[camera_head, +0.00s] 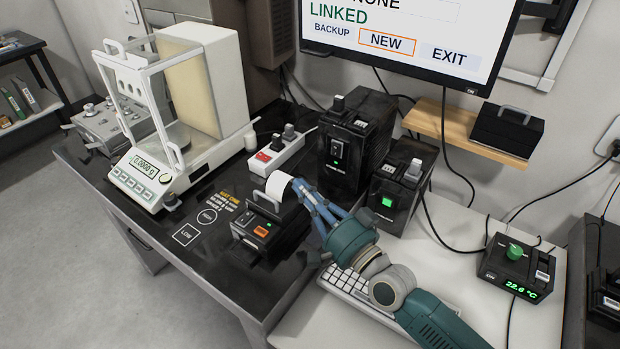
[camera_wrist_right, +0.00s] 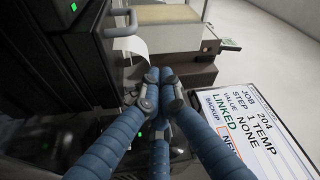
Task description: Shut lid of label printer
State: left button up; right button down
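The label printer (camera_head: 262,236) is a black box with an orange button on the dark table. A white paper roll (camera_head: 279,186) shows at its top, and a grey handle (camera_head: 264,202) sits in front of the roll. How far the lid is raised is hard to tell. My right gripper (camera_head: 299,188), with blue fingers, is just right of the roll; I cannot tell if it touches. In the wrist view its fingertips (camera_wrist_right: 158,88) are drawn together with nothing visible between them. The white paper (camera_wrist_right: 130,46) and a handle (camera_wrist_right: 121,22) lie just beyond. My left gripper is out of view.
A balance (camera_head: 150,170) stands left of the printer, and a power strip (camera_head: 276,153) behind it. Black devices (camera_head: 355,140) and (camera_head: 400,190) stand close behind my right gripper. A keyboard (camera_head: 350,283) lies under my right arm. A monitor (camera_head: 410,35) hangs above.

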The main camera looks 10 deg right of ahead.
jog(key=shift+s+a+f+b, duration=0.2)
jog(key=shift+s+a+f, duration=0.2)
jog(key=shift+f, duration=0.25)
jog(key=shift+s+a+f+b, duration=0.15)
jog(key=shift+s+a+f, duration=0.2)
jog(key=shift+f, duration=0.35)
jog(key=shift+s+a+f+b, duration=0.2)
jog(key=shift+s+a+f, duration=0.2)
jog(key=shift+f, duration=0.25)
jog(key=shift+f, duration=0.1)
jog(key=shift+s, duration=0.1)
jog(key=shift+s+d+f, duration=0.15)
jog(key=shift+s+f, duration=0.05)
jog(key=shift+s, duration=0.1)
jog(key=v, duration=1.1)
jog(key=shift+r, duration=0.2)
